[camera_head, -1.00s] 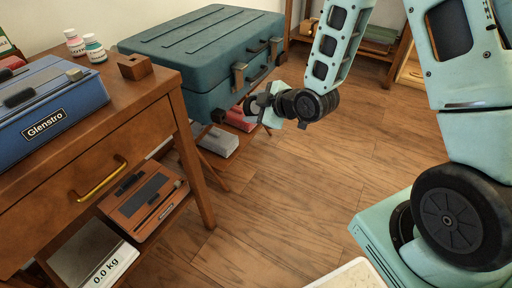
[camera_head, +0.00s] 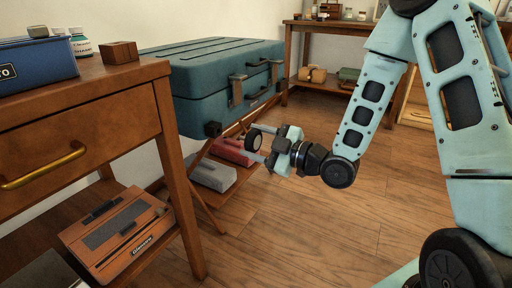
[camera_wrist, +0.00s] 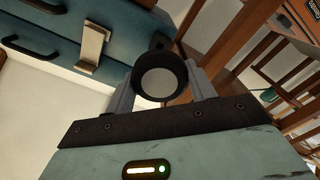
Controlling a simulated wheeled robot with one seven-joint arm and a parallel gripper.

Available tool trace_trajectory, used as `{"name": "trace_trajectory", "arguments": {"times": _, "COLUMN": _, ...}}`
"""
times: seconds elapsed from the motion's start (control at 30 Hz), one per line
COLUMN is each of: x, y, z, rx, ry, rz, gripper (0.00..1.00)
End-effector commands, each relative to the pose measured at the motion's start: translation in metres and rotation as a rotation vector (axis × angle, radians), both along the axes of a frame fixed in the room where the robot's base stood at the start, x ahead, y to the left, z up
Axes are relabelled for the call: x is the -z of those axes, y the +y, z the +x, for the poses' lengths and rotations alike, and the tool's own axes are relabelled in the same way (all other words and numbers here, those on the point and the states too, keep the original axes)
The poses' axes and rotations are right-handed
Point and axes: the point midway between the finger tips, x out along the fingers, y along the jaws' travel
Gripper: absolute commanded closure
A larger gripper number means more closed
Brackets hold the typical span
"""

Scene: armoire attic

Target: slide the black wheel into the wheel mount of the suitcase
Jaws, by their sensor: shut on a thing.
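The black wheel (camera_head: 253,141) has a pale hub and is held between the fingers of my gripper (camera_head: 258,143). In the wrist view the wheel (camera_wrist: 160,78) shows as a dark ring around a grey centre, with a finger of my gripper (camera_wrist: 161,86) on each side. The closed teal suitcase (camera_head: 225,85) lies on a wooden stand. A dark fitting, which looks like the wheel mount (camera_head: 213,129), sits at its near lower corner. The wheel is to the right of that fitting and apart from it. The suitcase (camera_wrist: 65,45) fills the upper left of the wrist view.
A wooden desk (camera_head: 95,95) with a brass handle stands at the left, close to the suitcase. A grey box (camera_head: 213,174) and a red box (camera_head: 233,152) lie on a low shelf under the suitcase. The floor (camera_head: 310,225) in front is clear.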

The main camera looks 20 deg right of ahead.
Motion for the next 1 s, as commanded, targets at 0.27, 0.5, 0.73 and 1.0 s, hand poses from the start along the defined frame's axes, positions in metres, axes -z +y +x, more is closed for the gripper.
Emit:
{"name": "trace_trajectory", "arguments": {"times": 0.27, "x": 0.001, "y": 0.000, "z": -0.001, "rx": 0.002, "ry": -0.002, "rz": 0.000, "gripper": 0.68}}
{"name": "trace_trajectory", "arguments": {"times": 0.5, "x": 0.000, "y": 0.010, "z": 0.013, "rx": 0.001, "ry": -0.002, "rz": 0.001, "gripper": 0.68}}
{"name": "trace_trajectory", "arguments": {"times": 0.73, "x": 0.000, "y": 0.023, "z": 0.030, "rx": 0.001, "ry": -0.001, "rz": 0.002, "gripper": 0.68}}
{"name": "trace_trajectory", "arguments": {"times": 1.0, "x": 0.000, "y": 0.032, "z": 0.044, "rx": 0.002, "ry": -0.001, "rz": 0.001, "gripper": 0.68}}
